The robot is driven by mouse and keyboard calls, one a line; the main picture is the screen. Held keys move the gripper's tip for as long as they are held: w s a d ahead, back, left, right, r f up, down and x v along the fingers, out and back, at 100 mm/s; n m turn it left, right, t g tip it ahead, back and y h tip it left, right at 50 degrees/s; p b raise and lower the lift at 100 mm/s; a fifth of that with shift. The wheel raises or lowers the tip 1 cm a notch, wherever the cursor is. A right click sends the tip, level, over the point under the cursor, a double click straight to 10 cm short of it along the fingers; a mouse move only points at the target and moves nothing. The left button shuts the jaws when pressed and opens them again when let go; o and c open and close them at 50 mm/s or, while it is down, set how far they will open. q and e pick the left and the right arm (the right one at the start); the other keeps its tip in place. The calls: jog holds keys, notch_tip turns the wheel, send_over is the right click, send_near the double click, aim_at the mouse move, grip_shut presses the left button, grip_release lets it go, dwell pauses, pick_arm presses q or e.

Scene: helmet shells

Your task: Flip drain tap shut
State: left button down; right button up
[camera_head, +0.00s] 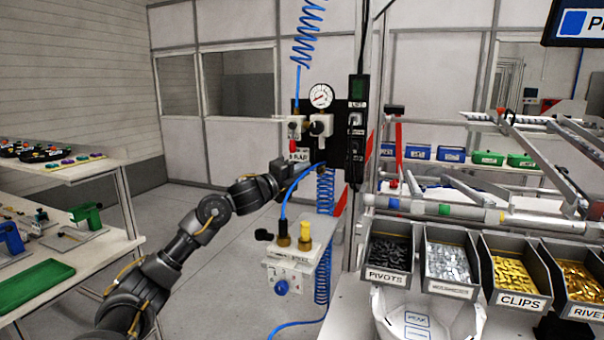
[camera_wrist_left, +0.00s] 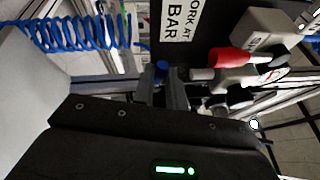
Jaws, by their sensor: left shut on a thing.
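My left gripper (camera_head: 286,176) reaches in from the left, just below the air panel with the pressure gauge (camera_head: 321,96). In the left wrist view its two fingertips (camera_wrist_left: 163,84) are shut on a small blue part (camera_wrist_left: 162,68), apparently the drain tap's handle. The fingers hide most of this part, so I cannot tell its angle. A red piece (camera_wrist_left: 232,58) on a grey fitting lies right of the fingers in that view, apart from them. The same red piece shows small in the head view (camera_head: 292,146). My right gripper is not in view.
Blue coiled hoses (camera_head: 325,195) hang beside the arm. A white box with a blue knob (camera_head: 281,288) hangs below. Bins of pivots (camera_head: 387,262) and clips (camera_head: 515,287) stand right. A bench (camera_head: 95,250) stands left, with open floor between.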

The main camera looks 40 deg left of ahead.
pick_arm(q)
jog(key=shift+f+n+t+y+b, duration=0.3)
jog(key=shift+f+n+t+b, duration=0.25)
jog(key=shift+n, duration=0.45)
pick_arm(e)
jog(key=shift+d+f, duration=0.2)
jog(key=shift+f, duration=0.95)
pick_arm(q)
jog(key=shift+r, duration=0.1)
jog(key=c, duration=1.4)
grip_release()
jog(key=shift+c, duration=0.2)
